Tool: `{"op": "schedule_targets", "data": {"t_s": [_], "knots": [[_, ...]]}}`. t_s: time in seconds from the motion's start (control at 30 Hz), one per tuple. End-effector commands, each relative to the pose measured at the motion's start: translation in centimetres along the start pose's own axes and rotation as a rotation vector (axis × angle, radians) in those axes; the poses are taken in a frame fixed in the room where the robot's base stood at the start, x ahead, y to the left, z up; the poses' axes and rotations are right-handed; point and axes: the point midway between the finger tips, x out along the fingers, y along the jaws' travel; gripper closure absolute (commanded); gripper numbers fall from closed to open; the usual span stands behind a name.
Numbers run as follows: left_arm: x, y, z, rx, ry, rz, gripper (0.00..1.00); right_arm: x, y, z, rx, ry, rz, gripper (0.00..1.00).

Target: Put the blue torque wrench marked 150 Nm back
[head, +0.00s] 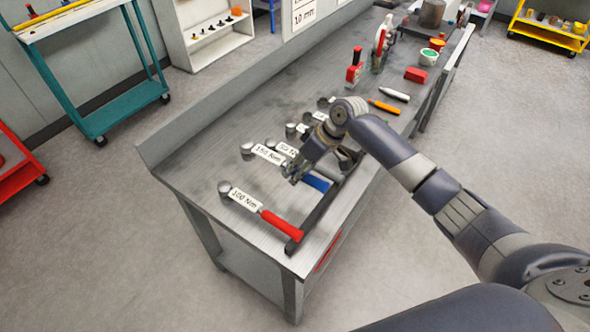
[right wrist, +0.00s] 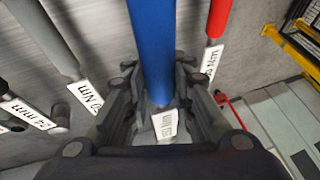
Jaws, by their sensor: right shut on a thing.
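The blue torque wrench has its blue handle (head: 317,183) and its white 150 Nm label (head: 267,153) in the head view, lying along the bench top or just above it. My right gripper (head: 296,174) is over it, between label and handle. In the right wrist view the blue handle (right wrist: 153,45) runs between the two fingers of my right gripper (right wrist: 160,110), which are shut on the wrench. A white label (right wrist: 163,124) shows between them, partly hidden. I cannot tell whether the wrench touches the bench. My left gripper is not in view.
A red-handled torque wrench marked 100 Nm (head: 244,199) lies nearer, beside the blue one. Other wrenches lie just beyond, partly hidden by my arm. A dark rail (head: 318,215) runs along the bench's right edge (head: 280,262).

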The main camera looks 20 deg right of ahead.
Motion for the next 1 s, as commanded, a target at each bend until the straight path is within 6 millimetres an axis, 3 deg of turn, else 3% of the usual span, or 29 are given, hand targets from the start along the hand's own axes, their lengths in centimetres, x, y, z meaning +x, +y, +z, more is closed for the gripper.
{"op": "schedule_targets", "data": {"t_s": [0.1,0.27,0.53,1.0], "knots": [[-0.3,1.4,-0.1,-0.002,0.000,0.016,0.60,-0.2,-0.1,-0.2,-0.002,0.005,-0.001,1.00],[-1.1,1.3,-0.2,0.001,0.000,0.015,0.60,-0.5,-0.1,-0.2,-0.001,0.005,0.000,1.00],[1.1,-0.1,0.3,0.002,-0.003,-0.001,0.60,2.4,0.7,1.0,-0.001,0.005,0.000,1.00],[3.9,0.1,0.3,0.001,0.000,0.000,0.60,6.6,1.9,2.8,-0.002,0.007,0.000,1.00]]}}
